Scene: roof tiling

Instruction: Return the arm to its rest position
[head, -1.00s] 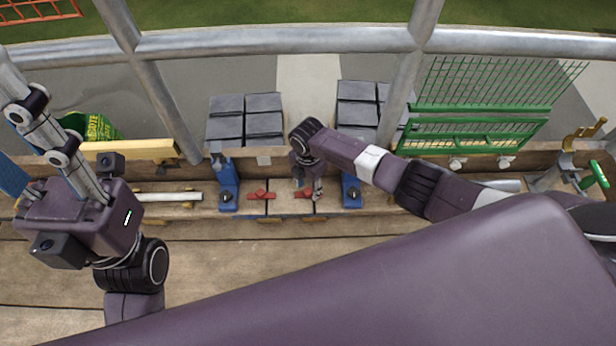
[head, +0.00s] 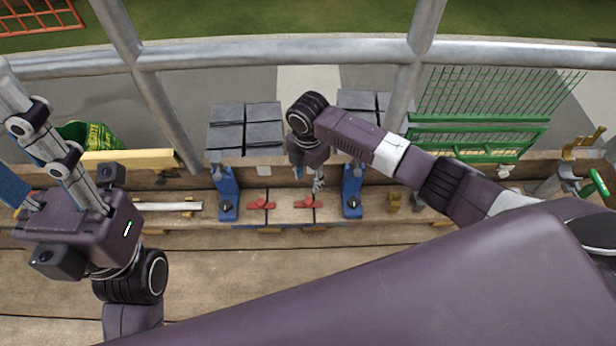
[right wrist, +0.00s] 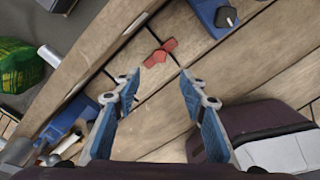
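My right arm reaches in from the right in the head view, over the wooden bench. My right gripper (head: 312,186) hangs downward above the bench between two blue clamps. The right wrist view shows that gripper (right wrist: 160,82) with its two blue-padded fingers apart and nothing between them. A red piece (right wrist: 159,53) lies on the boards beyond the fingertips. My left gripper (head: 24,150) is at the left edge in the head view, pointing up and left. Its fingers are spread with a gap between them, and their tips are partly cut off.
Blue clamps (head: 226,192) (head: 352,190) and red pieces (head: 262,202) stand along the bench (head: 200,270). Grey slate stacks (head: 246,128) lie behind it. A metal rail (head: 280,52) runs beyond. A green rack (head: 480,122) is at right, a green sack (head: 95,137) at left.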

